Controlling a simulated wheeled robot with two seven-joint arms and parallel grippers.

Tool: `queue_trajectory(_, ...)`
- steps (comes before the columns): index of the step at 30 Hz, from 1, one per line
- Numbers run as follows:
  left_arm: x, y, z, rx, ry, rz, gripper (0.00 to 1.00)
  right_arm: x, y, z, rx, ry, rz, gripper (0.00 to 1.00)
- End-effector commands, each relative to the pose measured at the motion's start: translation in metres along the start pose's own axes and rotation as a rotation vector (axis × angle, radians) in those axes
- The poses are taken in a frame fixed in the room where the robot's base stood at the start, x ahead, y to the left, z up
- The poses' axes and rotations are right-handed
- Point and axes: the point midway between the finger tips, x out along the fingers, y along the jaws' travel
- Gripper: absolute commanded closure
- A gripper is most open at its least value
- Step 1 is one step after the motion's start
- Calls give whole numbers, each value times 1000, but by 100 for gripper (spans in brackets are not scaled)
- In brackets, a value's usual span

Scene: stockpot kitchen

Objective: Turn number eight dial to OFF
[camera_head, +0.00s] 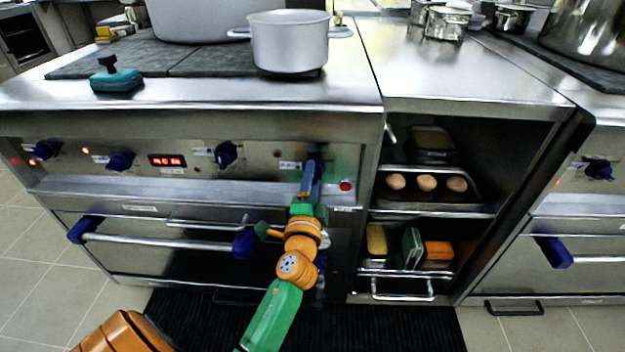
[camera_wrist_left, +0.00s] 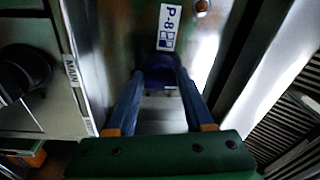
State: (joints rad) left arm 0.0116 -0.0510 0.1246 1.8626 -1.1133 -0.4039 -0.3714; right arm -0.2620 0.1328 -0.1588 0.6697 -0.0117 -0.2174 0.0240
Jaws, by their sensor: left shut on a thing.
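The number eight dial (camera_wrist_left: 158,66) is dark blue and sits under a white label (camera_wrist_left: 169,27) reading P-8 in the left wrist view. My left gripper (camera_head: 312,172) reaches the right end of the stove's control panel in the head view and mostly hides this dial there. Its two blue fingers (camera_wrist_left: 158,88) are on either side of the dial in the wrist view, shut on it. The dial's exact pointing angle cannot be told. My right gripper is not in view.
Other blue dials (camera_head: 226,154) and a red display (camera_head: 167,160) line the panel to the left. Below is an oven handle (camera_head: 160,242). A pot (camera_head: 289,42) stands on the stove top. An open shelf with a tray (camera_head: 430,197) is to the right.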

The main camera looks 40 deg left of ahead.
Motion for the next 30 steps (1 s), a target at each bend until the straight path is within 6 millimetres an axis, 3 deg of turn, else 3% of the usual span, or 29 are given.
queue_trajectory(8,0,3,2,0,-5,6,100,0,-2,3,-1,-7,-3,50)
queue_trajectory(9,0,3,2,0,-5,6,40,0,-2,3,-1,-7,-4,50)
queue_trajectory(12,0,2,1,0,-4,5,19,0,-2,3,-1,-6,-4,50)
queue_trajectory(21,-4,1,1,1,-2,2,19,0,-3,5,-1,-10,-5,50)
queue_trajectory(26,-36,4,1,0,-3,6,19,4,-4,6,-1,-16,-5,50)
queue_trajectory(30,-62,4,1,0,-3,6,19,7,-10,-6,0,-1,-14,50)
